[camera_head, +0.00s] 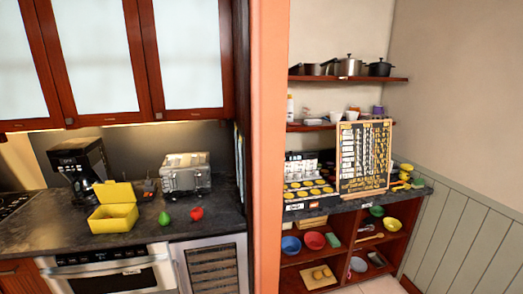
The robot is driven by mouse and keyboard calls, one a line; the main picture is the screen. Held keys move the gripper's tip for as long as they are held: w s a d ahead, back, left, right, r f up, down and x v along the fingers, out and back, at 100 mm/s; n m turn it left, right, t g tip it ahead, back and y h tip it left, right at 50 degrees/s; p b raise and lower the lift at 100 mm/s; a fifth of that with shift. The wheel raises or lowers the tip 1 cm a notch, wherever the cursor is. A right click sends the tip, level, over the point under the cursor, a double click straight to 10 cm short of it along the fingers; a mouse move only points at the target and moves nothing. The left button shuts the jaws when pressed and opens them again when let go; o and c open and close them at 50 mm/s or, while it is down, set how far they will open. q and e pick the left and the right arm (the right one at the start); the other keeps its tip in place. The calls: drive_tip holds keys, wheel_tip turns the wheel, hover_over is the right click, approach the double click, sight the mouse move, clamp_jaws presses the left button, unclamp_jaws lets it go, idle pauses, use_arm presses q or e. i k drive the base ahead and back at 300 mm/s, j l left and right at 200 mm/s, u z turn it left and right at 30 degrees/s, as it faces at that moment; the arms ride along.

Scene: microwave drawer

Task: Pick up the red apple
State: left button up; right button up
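A small red apple (197,214) sits on the dark countertop (215,226) near its front edge, in front of the silver toaster. A green pear-shaped fruit (164,218) lies just to its left, apart from it. Neither of my grippers shows in the head view, and nothing of mine touches the apple. The apple is fully in sight.
A yellow open box (114,210), a black coffee maker (79,165) and the toaster (186,174) stand on the counter. An oven drawer (112,272) is below. An orange wall edge (268,150) bounds the counter at right. A shelf nook with a menu board (363,157) lies beyond.

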sight(197, 214)
drive_tip(key=i, duration=1)
